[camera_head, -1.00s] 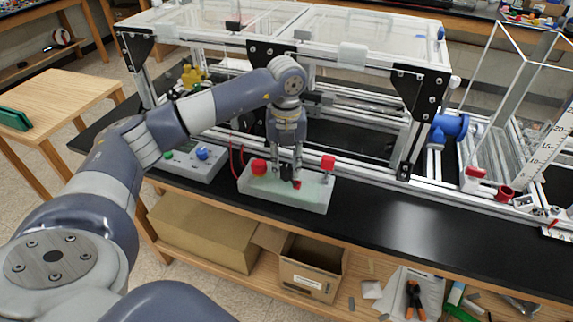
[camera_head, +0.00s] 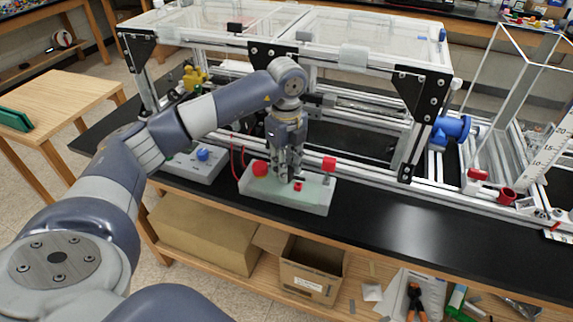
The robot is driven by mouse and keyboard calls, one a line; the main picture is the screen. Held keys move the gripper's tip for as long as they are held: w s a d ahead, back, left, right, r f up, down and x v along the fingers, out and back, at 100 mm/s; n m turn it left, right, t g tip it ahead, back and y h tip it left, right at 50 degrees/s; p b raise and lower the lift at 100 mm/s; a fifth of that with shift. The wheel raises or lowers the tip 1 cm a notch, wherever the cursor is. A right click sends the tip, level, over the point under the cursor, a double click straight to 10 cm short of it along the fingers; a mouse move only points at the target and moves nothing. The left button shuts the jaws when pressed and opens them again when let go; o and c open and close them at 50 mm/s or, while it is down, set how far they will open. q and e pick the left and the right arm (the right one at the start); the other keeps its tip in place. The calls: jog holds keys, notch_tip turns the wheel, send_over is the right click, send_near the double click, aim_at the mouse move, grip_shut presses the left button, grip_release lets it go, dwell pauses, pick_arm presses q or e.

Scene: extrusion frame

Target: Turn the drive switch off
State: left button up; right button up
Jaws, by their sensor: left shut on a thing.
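A pale green control box (camera_head: 315,200) sits on the front strip of the black bench. It has a red mushroom button (camera_head: 260,168) at its left end and a red block (camera_head: 328,164) at its back right. My left gripper (camera_head: 290,178) points down at the middle of the box and is shut on a small part there, which looks like the drive switch. The fingers hide most of the switch, so its exact position cannot be told. A small red spot (camera_head: 298,187) shows just right of the fingertips. My right gripper is not in view.
A grey box with a blue knob (camera_head: 203,154) stands left of the control box, beside red wires (camera_head: 237,158). The extrusion frame (camera_head: 345,172) rises close behind. The black bench top (camera_head: 430,232) to the right is clear.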

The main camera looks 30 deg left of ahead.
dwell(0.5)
pick_arm(q)
jog(key=o, duration=1)
jog(key=shift+o, duration=0.2)
jog(key=shift+r, duration=0.1)
notch_tip(320, 180, up, 12)
